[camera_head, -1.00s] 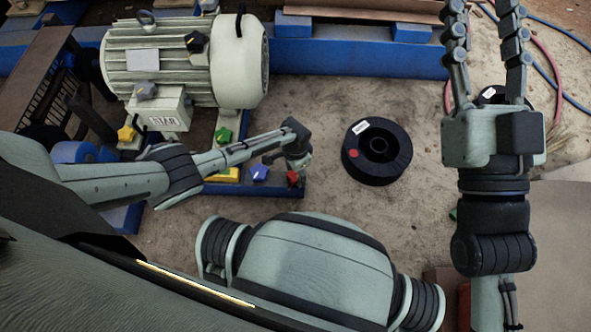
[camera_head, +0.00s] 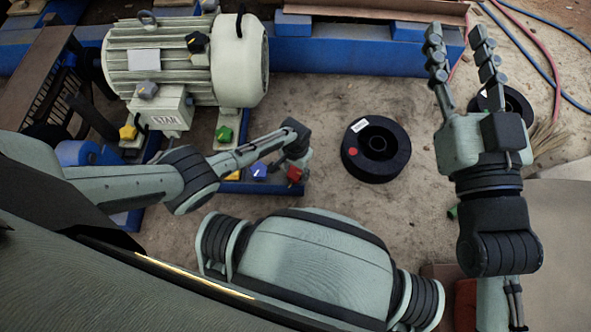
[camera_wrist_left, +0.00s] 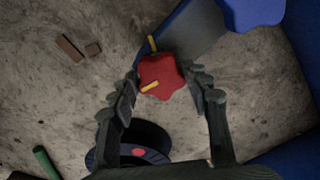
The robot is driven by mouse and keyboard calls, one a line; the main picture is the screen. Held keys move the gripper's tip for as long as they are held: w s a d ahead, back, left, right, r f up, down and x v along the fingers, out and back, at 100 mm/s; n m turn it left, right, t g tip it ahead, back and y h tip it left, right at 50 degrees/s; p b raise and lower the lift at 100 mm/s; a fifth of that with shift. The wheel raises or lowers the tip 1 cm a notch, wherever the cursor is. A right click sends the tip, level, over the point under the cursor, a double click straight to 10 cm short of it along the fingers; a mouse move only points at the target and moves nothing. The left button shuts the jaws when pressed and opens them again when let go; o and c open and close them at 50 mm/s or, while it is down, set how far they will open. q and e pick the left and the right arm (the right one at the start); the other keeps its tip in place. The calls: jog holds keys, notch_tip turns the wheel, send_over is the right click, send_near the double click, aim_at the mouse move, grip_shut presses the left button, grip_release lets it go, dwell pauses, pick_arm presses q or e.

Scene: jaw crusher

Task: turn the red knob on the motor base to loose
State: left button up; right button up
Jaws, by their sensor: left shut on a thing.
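The red knob (camera_head: 294,174) is at the right front end of the blue motor base (camera_head: 275,188). It also shows in the left wrist view (camera_wrist_left: 163,72), lobed, with a yellow bar pointing to its lower left. A separate yellow mark (camera_wrist_left: 152,43) is on the base just above it. My left gripper (camera_head: 298,160) is shut on the red knob; its fingers (camera_wrist_left: 163,92) lie on both sides of it in the wrist view. My right gripper (camera_head: 459,48) is open and empty at the right, well away from the base.
A blue knob (camera_head: 259,172) stands close left of the red knob. Green (camera_head: 224,134) and yellow (camera_head: 128,131) knobs are nearer the pale motor (camera_head: 160,62). A black spool (camera_head: 376,150) lies on the ground to the right. Hoses (camera_head: 530,45) lie at the upper right.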

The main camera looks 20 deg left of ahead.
aim_at(295, 174)
pick_arm(q)
jog(key=o, duration=1.2)
jog(key=shift+c, duration=0.2)
jog(key=shift+r, duration=0.15)
notch_tip(295, 174, up, 12)
jog(key=shift+s+f, duration=0.1)
jog(key=shift+f, duration=0.1)
